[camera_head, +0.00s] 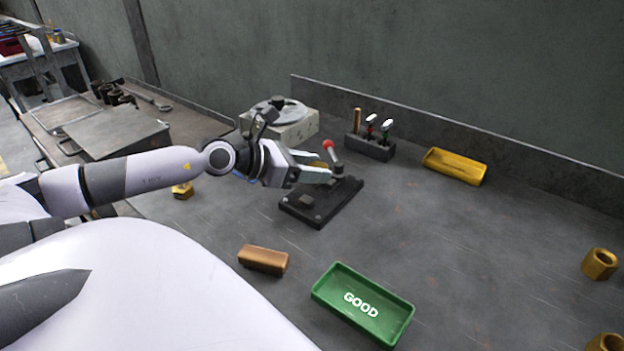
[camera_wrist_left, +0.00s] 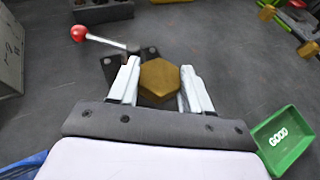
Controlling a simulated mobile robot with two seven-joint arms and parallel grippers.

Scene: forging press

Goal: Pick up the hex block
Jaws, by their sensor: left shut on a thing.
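The hex block (camera_wrist_left: 159,78) is a brass-coloured six-sided piece between the two fingers of my left gripper (camera_wrist_left: 160,92) in the left wrist view. The fingers are shut on its sides. In the head view my left gripper (camera_head: 325,172) is over a black fixture (camera_head: 322,203) with a red-knobbed lever (camera_head: 329,146); the block is mostly hidden there. I cannot tell whether the block still touches the fixture. The fixture and lever also show behind the block in the left wrist view. My right gripper is not in view.
A green tray marked GOOD (camera_head: 362,304) and a copper-coloured bar (camera_head: 263,260) lie at the front. A yellow tray (camera_head: 454,166) and a tool holder (camera_head: 370,147) stand near the back wall. Brass nuts (camera_head: 600,264) lie at right. The table's right middle is clear.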

